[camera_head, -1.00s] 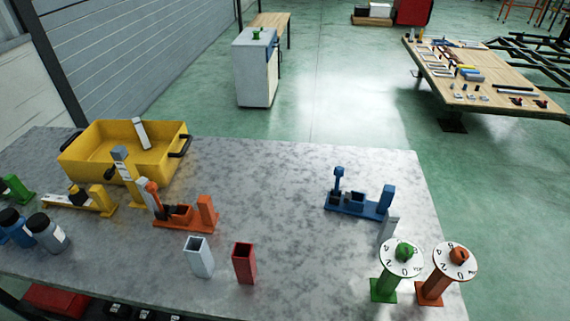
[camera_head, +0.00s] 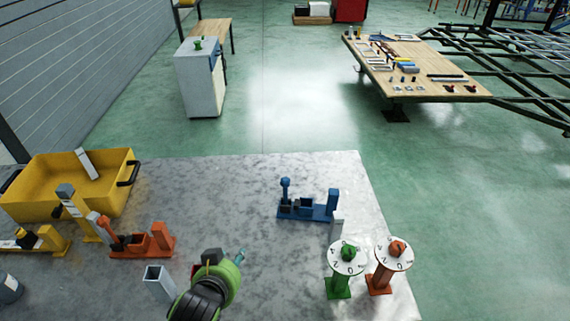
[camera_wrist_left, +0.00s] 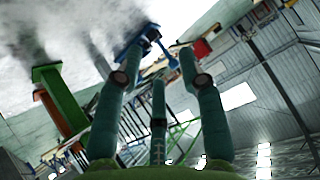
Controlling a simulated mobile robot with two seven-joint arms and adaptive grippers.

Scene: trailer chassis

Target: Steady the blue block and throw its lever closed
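The blue block (camera_head: 307,210) stands on the grey table, right of the middle in the head view. Its lever (camera_head: 285,188) stands upright at the left end, and a blue post (camera_head: 333,202) rises at the right end. My left gripper (camera_head: 242,254) is in front of the block and to its left, apart from it. In the left wrist view, the fingers of my left gripper (camera_wrist_left: 165,62) are spread with nothing between them. The blue block (camera_wrist_left: 135,36) shows tilted beyond the fingertips there. My right gripper is not in view.
An orange lever block (camera_head: 145,243) and a yellow bin (camera_head: 75,178) stand at the left. A grey square tube (camera_head: 158,283) is beside my left arm. Green (camera_head: 346,258) and orange (camera_head: 393,253) dial stands are at the right front. The table behind the gripper is clear.

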